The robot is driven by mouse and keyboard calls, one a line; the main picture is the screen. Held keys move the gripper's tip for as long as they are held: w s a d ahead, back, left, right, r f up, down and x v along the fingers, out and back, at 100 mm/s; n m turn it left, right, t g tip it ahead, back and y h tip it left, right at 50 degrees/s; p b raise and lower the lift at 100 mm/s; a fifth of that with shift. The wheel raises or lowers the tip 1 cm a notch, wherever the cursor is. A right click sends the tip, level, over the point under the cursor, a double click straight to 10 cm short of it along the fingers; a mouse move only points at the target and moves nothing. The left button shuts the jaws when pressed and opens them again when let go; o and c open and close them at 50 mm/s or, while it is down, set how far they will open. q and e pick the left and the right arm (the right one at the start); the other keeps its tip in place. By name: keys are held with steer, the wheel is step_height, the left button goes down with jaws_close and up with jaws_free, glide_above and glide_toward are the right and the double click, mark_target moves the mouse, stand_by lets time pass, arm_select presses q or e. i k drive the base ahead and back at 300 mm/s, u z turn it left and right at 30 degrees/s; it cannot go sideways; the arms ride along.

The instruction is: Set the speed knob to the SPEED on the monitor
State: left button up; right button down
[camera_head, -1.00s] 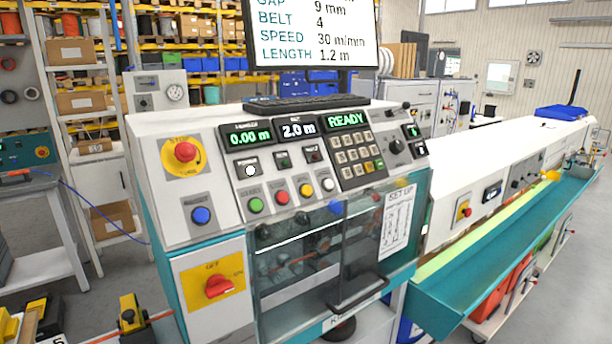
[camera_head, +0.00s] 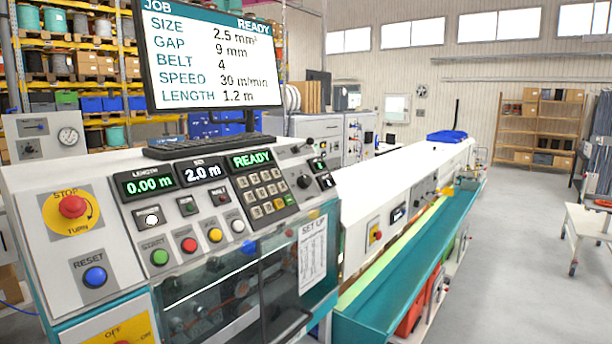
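The monitor (camera_head: 215,62) stands at the upper left above the machine. It reads JOB, READY, SIZE 2.5 mm², GAP 9 mm, BELT 4, SPEED 30 m/min and LENGTH 1.2 m. A round black knob (camera_head: 304,182) sits at the right end of the sloped control panel (camera_head: 130,215), right of the keypad. Its label and pointer are too small to read, so I cannot confirm its setting. Two small displays (camera_head: 322,173) beside it show digits I cannot read. Neither of my grippers is in view.
The panel also carries a red stop button (camera_head: 73,206), a blue reset button (camera_head: 95,277), a keypad (camera_head: 264,190) and several coloured buttons. A long teal trough (camera_head: 400,285) runs away to the right.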

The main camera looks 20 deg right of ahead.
mark_target(304, 182)
steer(key=z, duration=0.35)
steer(key=k, duration=0.5)
steer(key=z, duration=1.35)
steer(key=i, duration=1)
steer(key=u, duration=0.95)
steer(key=i, duration=0.65)
steer(key=u, duration=0.7)
